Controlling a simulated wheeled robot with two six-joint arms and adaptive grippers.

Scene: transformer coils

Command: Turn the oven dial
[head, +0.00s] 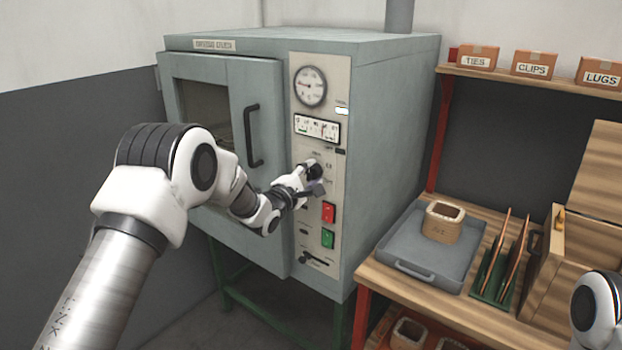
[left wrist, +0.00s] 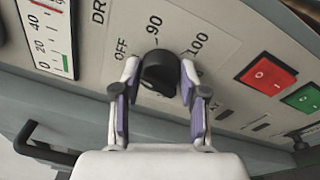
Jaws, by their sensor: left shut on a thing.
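The oven (head: 383,130) is a grey-green cabinet with a beige control panel on its right front. Its dial (left wrist: 159,73) is a black knob with printed marks around it, among them OFF, 90 and 100. In the head view the dial (head: 314,170) is partly covered by my left gripper (head: 311,180). In the left wrist view my left gripper (left wrist: 158,82) has its two fingers on either side of the dial, shut on it. My right gripper is out of view; only a bit of my right arm shows at the lower right.
A red switch (head: 328,212) and a green switch (head: 327,238) sit below the dial. The door handle (head: 252,136) is to the left. A round gauge (head: 310,86) is above. A workbench with a grey tray (head: 404,269) stands at the right.

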